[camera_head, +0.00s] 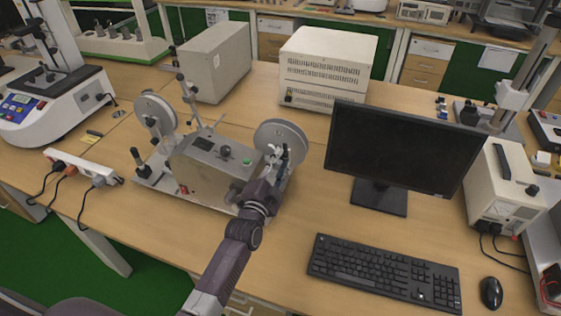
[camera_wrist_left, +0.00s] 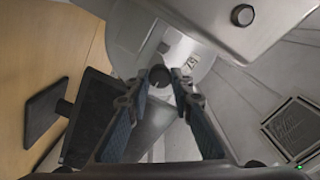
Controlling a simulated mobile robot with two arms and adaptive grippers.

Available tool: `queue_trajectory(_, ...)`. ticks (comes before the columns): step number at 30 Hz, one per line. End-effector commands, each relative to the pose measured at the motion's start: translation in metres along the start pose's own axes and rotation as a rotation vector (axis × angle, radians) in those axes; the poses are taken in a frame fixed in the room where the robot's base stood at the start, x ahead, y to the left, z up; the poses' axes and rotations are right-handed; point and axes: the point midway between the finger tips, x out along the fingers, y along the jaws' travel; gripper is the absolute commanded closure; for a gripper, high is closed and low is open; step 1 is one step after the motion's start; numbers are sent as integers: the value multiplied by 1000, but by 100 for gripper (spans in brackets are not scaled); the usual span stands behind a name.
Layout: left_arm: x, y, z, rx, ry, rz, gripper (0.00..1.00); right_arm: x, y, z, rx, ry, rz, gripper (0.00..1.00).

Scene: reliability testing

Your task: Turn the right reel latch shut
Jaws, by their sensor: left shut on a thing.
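The reel machine (camera_head: 205,168) stands on the wooden bench with a grey reel on each side. The right reel (camera_head: 279,136) faces the monitor. My left gripper (camera_head: 277,158) is at the front of this reel and covers its hub in the head view. In the left wrist view my left gripper (camera_wrist_left: 160,88) has its two blue-padded fingers around the small dark knob of the right reel latch (camera_wrist_left: 158,76). It is shut on this latch. The latch's exact angle is hard to tell. The left reel (camera_head: 155,112) is untouched. My right gripper is not in view.
A black monitor (camera_head: 400,147) stands close to the right of the reel. A keyboard (camera_head: 384,273) and mouse (camera_head: 491,292) lie in front of it. A power strip (camera_head: 82,167) lies at the left. White instrument boxes (camera_head: 327,68) stand behind the machine.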

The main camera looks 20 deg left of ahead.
Motion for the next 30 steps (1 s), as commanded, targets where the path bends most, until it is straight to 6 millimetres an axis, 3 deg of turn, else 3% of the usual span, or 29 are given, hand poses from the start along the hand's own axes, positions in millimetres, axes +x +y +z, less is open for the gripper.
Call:
queue_trajectory(14, 0, 0, 0, -160, 0, 1, 100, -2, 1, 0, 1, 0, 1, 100)
queue_trajectory(30, 0, 0, 0, -660, -1, 2, 100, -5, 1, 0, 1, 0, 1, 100)
